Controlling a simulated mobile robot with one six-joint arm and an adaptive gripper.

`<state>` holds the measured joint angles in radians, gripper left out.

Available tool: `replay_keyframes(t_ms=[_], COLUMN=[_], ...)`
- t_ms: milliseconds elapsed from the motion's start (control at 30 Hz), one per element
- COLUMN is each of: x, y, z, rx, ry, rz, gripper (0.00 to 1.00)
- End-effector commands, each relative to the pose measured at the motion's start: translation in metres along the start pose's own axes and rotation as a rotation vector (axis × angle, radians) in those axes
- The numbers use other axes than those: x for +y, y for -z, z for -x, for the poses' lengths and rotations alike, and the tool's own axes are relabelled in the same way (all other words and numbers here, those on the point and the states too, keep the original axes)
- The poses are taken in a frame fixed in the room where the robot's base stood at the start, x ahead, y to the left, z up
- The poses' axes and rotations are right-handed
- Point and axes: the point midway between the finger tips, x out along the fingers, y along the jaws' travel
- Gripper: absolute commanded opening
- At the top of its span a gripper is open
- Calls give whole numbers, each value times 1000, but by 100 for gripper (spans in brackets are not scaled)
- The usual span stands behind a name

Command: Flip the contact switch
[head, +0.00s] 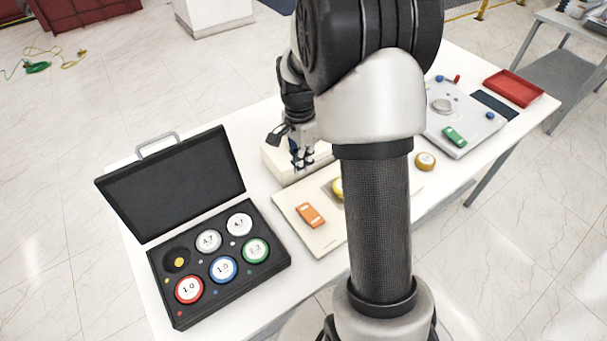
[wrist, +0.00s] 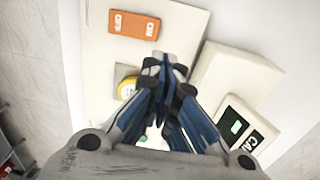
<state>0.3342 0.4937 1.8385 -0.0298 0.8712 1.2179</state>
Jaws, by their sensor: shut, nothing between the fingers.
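A cream box (head: 280,168) stands at the back of the table; in the wrist view a pale box (wrist: 240,75) lies right of my gripper. A dark panel (wrist: 240,128) with a green patch and partly cut-off white letters lies at lower right. My gripper (head: 303,160) is shut and empty, over or beside the cream box; I cannot tell whether it touches it. Its blue-and-black fingers (wrist: 162,68) come together in the wrist view. A cream board (head: 318,235) holds an orange block (head: 310,215) and a yellow round part (head: 337,188), partly hidden by my arm.
An open black case (head: 270,272) with several coloured round pieces stands at the left, lid raised. A grey plate (head: 440,135) with a green block (head: 454,136) and a red tray (head: 513,89) lie at the right.

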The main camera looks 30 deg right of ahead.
Motion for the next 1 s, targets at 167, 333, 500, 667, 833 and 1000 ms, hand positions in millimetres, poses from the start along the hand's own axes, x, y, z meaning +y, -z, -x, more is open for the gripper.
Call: replay_keyframes(t_ms=[167,333,500,667,833,1000], x=[-2,-3,-3,-3,-3,4], y=[0,0,0,0,-1,-13], z=[24,31,31,31,31,50], rx=[0,0,0,0,0,12], ry=[1,1,0,0,0,30], rz=[0,0,0,0,1,85], gripper=[0,0,0,0,0,0])
